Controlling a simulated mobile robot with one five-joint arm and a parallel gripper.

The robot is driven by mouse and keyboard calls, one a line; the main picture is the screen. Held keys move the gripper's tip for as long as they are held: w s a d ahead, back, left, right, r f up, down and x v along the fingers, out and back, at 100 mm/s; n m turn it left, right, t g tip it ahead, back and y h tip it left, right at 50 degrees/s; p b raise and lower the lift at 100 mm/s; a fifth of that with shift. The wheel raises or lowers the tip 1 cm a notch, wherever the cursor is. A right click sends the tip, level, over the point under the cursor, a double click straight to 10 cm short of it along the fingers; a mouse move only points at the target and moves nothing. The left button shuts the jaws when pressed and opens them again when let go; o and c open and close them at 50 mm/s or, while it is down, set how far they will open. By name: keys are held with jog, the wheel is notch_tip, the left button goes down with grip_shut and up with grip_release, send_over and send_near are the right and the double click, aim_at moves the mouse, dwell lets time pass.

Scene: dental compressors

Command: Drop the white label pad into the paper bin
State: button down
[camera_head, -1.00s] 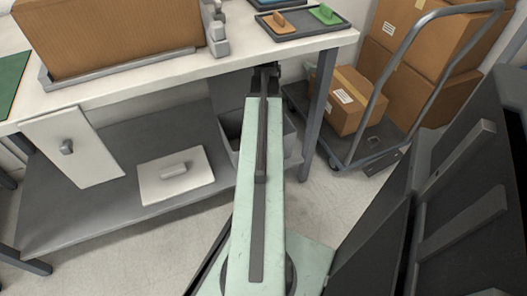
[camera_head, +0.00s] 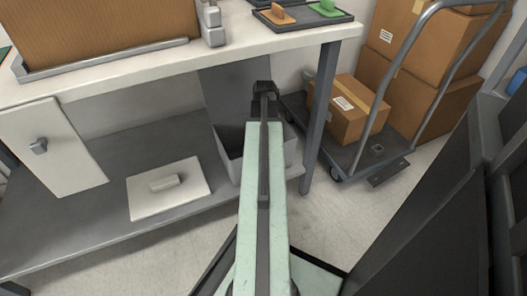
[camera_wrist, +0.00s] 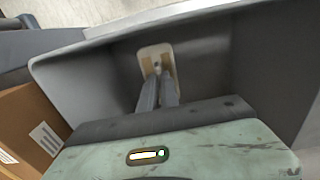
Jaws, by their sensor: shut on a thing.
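My gripper (camera_wrist: 158,95) is shut on the label pad (camera_wrist: 155,52), a small pale piece with rounded corners and a tan patch, in the wrist view. The grey walls of the paper bin (camera_wrist: 85,70) surround the pad in that view, so the pad is over or within the bin's opening; how deep it is I cannot tell. In the head view the open grey bin (camera_head: 291,152) stands under the worktable, and my arm's end reaches across it. The pad is hidden there.
The worktable (camera_head: 150,72) is above and left of the bin, with its leg (camera_head: 319,120) just right of it. A cart (camera_head: 372,150) carrying a cardboard box (camera_head: 348,112) stands further right. A white panel (camera_head: 167,187) lies on the grey lower shelf.

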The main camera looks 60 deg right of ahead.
jog(key=shift+f+b, duration=0.8)
jog(key=shift+f, duration=0.65)
jog(key=shift+f, duration=0.1)
jog(key=c, duration=1.6)
grip_release()
notch_tip(320, 180, up, 13)
jog(key=p, duration=1.3)
jog(key=shift+r, duration=0.2)
